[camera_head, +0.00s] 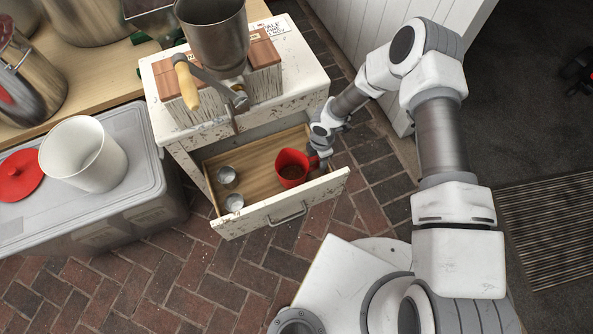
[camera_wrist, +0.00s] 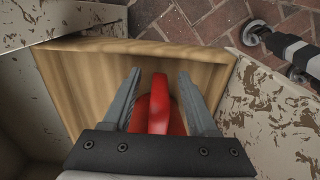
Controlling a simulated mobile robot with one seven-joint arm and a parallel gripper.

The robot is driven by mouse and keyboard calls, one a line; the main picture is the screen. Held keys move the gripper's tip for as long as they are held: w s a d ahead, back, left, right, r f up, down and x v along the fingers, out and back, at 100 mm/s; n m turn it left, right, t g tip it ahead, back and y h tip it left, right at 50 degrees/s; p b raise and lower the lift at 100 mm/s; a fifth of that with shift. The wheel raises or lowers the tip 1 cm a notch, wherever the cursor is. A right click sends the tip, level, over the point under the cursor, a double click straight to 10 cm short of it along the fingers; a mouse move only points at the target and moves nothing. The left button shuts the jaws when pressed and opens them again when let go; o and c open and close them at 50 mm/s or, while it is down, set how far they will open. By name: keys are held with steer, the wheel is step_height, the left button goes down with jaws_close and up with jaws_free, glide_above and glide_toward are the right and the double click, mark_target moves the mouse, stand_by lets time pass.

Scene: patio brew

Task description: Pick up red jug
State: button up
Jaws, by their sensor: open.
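In the wrist view the jug (camera_wrist: 175,121) shows between the two fingers of my gripper (camera_wrist: 160,88). The red handle lies between the open fingers, with a gap on both sides. Part of the jug is hidden behind the gripper body. I cannot tell how deep the fingers reach around the handle.
Two small metal cups (camera_head: 228,176) are in the drawer's left part. The drawer's front panel (camera_head: 285,207) and the worn white cabinet (camera_head: 160,92) bound the space. A metal grinder (camera_head: 214,35) stands on top. A grey bin (camera_head: 90,207) with a white bucket (camera_head: 84,155) is at left.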

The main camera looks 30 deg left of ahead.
step_height(320, 180, down, 2)
steer(key=shift+f, duration=0.25)
jaws_close()
stand_by(1.2)
